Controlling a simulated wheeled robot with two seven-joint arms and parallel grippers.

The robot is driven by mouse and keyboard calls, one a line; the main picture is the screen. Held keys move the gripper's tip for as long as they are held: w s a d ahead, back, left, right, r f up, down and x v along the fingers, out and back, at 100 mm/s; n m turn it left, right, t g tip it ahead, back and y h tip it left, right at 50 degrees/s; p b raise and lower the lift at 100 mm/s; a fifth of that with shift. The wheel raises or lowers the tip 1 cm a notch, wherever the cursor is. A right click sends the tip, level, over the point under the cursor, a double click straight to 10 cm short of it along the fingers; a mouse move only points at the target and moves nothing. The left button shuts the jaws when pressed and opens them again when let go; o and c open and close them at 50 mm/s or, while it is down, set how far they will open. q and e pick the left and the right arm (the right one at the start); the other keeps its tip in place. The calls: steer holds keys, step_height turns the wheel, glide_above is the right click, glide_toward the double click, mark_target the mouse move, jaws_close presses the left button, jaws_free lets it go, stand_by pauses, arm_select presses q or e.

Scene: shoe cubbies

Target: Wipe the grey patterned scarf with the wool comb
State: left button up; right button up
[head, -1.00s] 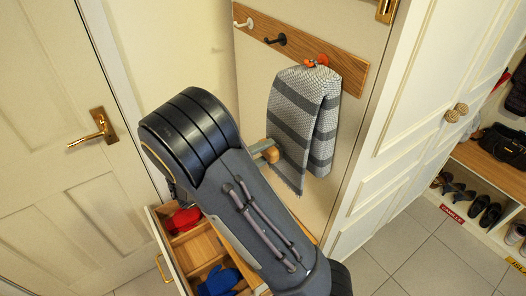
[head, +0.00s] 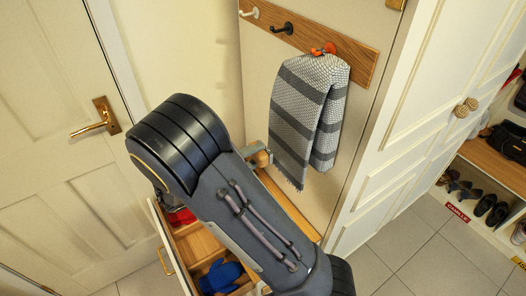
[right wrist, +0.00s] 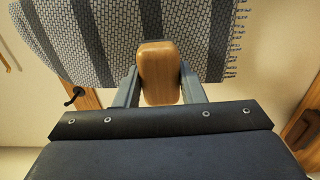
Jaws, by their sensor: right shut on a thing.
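The grey patterned scarf (head: 313,105) hangs from an orange hook on the wall board, with light and dark grey bands. Its fringed lower part fills the top of the right wrist view (right wrist: 205,40). My right gripper (head: 256,150) is beside the scarf's lower left edge. It is shut on the wool comb (right wrist: 159,72), whose rounded wooden body shows between the fingers. Only a small wooden part of the comb shows in the head view (head: 263,158). The comb overlaps the scarf in the wrist view; I cannot tell whether they touch. My left gripper is not in view.
An open wooden drawer (head: 197,244) below my right arm holds red and blue items (head: 219,277). White (head: 254,12) and black (head: 284,28) hooks are left of the scarf. A white cabinet door stands right, with a shoe shelf beyond. My arm hides part of the drawer.

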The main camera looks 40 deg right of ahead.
steer(key=shift+w+a, duration=0.1)
steer(key=shift+a, duration=0.75)
steer(key=shift+w+a, duration=0.15)
steer(key=shift+a, duration=1.35)
steer(key=shift+d, duration=0.1)
